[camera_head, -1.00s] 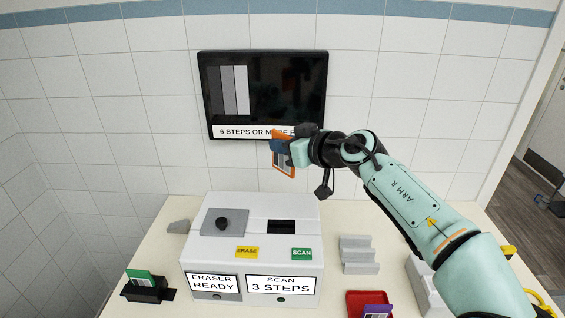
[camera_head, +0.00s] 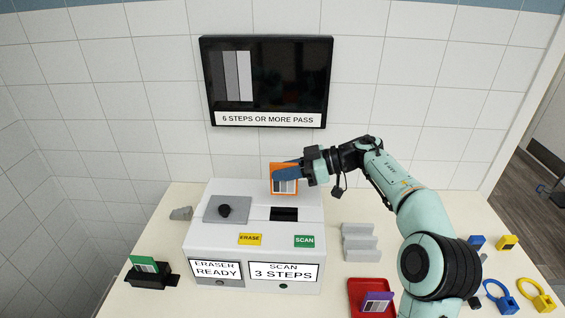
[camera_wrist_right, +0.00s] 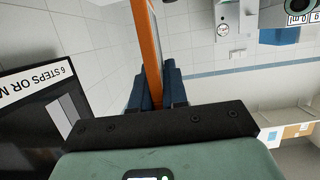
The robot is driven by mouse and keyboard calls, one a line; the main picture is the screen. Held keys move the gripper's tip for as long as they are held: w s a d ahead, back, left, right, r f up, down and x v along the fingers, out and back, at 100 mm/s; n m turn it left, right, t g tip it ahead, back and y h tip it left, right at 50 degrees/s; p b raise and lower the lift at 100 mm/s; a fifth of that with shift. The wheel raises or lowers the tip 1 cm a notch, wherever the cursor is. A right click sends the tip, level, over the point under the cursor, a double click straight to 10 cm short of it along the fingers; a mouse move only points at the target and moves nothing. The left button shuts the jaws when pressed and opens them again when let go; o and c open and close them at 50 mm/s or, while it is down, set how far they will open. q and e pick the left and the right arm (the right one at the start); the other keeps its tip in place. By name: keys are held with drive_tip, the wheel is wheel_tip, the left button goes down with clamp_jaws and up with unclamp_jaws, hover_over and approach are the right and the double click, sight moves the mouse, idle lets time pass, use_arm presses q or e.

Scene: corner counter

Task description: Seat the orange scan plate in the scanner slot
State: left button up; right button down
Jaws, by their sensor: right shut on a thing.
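The orange scan plate (camera_head: 284,179) is upright in my right gripper (camera_head: 287,172), with a grey-striped label on its face. In the right wrist view the orange plate (camera_wrist_right: 148,45) stands edge-on between the dark fingers of the right gripper (camera_wrist_right: 155,88). The plate is above the scanner's dark slot (camera_head: 284,214), and a gap seems to separate them. The slot is in the top of the white machine (camera_head: 255,235), on its right half. The front display reads SCAN 3 STEPS (camera_head: 284,271). My left gripper is not in view.
A wall monitor (camera_head: 266,82) reads 6 STEPS OR MORE PASS. Left of the slot is a grey panel with a black knob (camera_head: 224,211). A green plate (camera_head: 144,264) sits in a black holder, a purple plate (camera_head: 377,302) in a red tray (camera_head: 355,287). A grey rack (camera_head: 359,242) stands right of the machine.

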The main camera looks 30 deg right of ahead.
sight(284, 184)
idle(0.4)
drive_tip(key=shift+f+b, duration=0.5)
drive_tip(key=shift+f, duration=1.5)
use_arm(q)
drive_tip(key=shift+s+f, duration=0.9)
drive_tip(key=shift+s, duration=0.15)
use_arm(e)
drive_tip(key=shift+f, duration=0.9)
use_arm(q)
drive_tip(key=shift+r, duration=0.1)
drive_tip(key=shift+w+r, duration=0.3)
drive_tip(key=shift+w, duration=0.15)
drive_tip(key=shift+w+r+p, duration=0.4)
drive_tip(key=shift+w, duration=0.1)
use_arm(e)
drive_tip(key=shift+w, duration=0.1)
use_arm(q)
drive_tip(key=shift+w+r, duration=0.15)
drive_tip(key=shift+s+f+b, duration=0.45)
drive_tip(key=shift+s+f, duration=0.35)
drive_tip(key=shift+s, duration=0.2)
use_arm(e)
drive_tip(key=shift+f, duration=3.35)
